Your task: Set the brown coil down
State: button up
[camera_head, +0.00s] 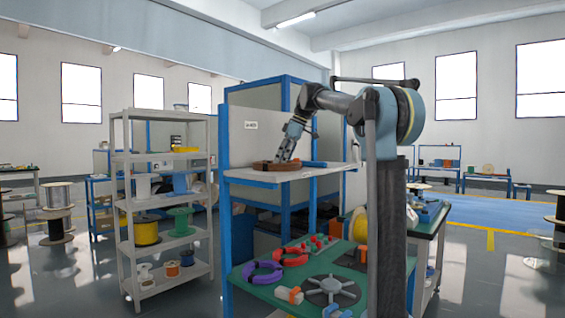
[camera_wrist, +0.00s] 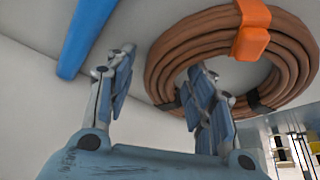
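The brown coil (camera_head: 268,166) lies flat on the light upper shelf (camera_head: 314,175) in the head view. In the wrist view the brown coil (camera_wrist: 290,50) is a thick ring of several turns, with an orange clip across it and small black ties. My gripper (camera_head: 283,159) points down at the coil from above. In the wrist view my gripper (camera_wrist: 163,80) is open, its fingers wide apart. One finger is outside the ring with a gap to it; the other overlaps the ring's opening. Whether that inner finger touches the coil I cannot tell.
A blue bar (camera_wrist: 85,35) lies on the shelf beside the coil. Below, a green bench (camera_head: 285,300) holds a purple coil (camera_head: 262,272), a red coil (camera_head: 290,255) and a grey spoked disc (camera_head: 333,290). A grey rack (camera_head: 125,200) with spools stands left.

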jog(key=shift+r, duration=0.1)
jog(key=v, duration=1.2)
